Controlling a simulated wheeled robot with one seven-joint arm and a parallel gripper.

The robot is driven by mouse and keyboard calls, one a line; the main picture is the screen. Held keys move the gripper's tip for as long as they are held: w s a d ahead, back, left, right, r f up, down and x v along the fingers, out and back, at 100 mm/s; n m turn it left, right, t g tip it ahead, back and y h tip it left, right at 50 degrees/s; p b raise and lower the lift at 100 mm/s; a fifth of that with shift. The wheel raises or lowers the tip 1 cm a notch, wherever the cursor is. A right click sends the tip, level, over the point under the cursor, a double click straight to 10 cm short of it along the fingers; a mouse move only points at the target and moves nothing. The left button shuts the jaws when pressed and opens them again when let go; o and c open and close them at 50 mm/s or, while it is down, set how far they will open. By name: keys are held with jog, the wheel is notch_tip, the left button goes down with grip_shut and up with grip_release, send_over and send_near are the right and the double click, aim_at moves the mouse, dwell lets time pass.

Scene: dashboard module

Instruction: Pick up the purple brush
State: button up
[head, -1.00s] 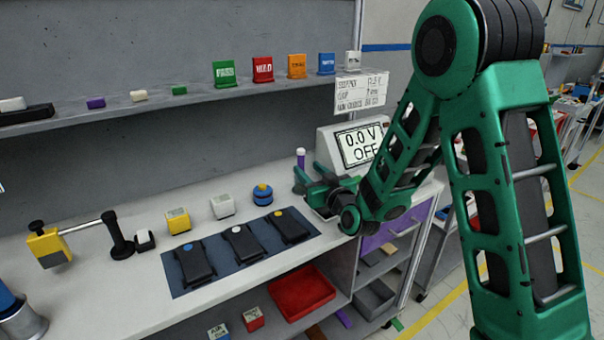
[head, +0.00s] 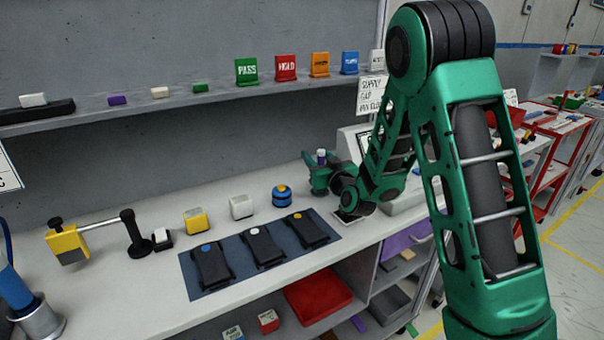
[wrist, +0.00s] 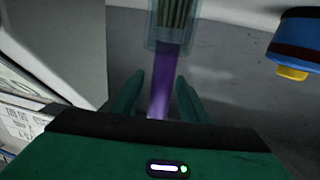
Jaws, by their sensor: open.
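The purple brush (head: 321,158) stands upright at the back of the bench, with its pale-tipped purple top showing above my gripper (head: 318,178). In the wrist view its purple handle (wrist: 162,88) runs between the two green fingers of my gripper (wrist: 160,84), with a gap visible beside it. A translucent part with dark stripes inside (wrist: 174,25) is at the handle's far end. My gripper is open around the handle. The brush's lower part is hidden by the gripper in the head view.
A blue round item with a yellow button (head: 282,196) stands left of my gripper. The display box (head: 352,140) is close on the right, partly behind my arm. A dark mat (head: 232,278) with several black devices lies in front. A shelf (head: 215,94) runs above.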

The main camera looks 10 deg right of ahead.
jog(key=shift+w+d, duration=0.3)
jog(key=shift+d, duration=0.25)
jog(key=shift+a, duration=0.35)
jog(key=shift+c, duration=1.4)
jog(key=shift+a, duration=0.2)
grip_shut()
